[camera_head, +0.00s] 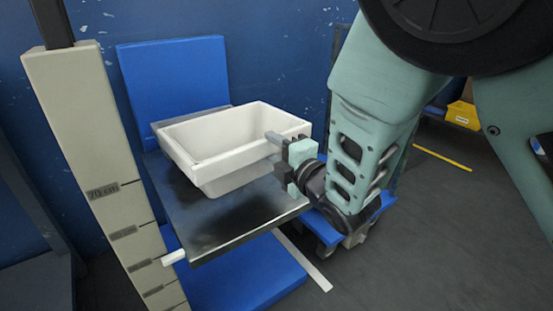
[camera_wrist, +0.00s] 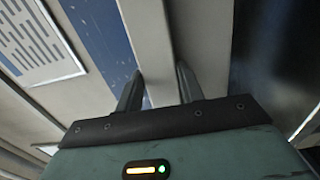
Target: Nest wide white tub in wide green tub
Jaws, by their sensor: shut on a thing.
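The wide white tub (camera_head: 225,168) is an empty, open rectangular tub with a broad rim. It is at a dark metal shelf in the head view, roughly level; I cannot tell whether its base touches the shelf. My gripper (camera_head: 277,140) is at the tub's right side, shut on its rim and wall. In the wrist view, my two fingers (camera_wrist: 160,85) stand on either side of a pale strip of the tub's wall (camera_wrist: 153,40). The wide green tub is not visible in either view.
The dark shelf (camera_head: 235,222) has bare room in front of the tub. A pale post with height marks (camera_head: 95,150) stands close on the left. A blue panel (camera_head: 178,75) rises behind. A blue cart (camera_head: 330,228) and a yellow bin (camera_head: 463,115) stand to the right.

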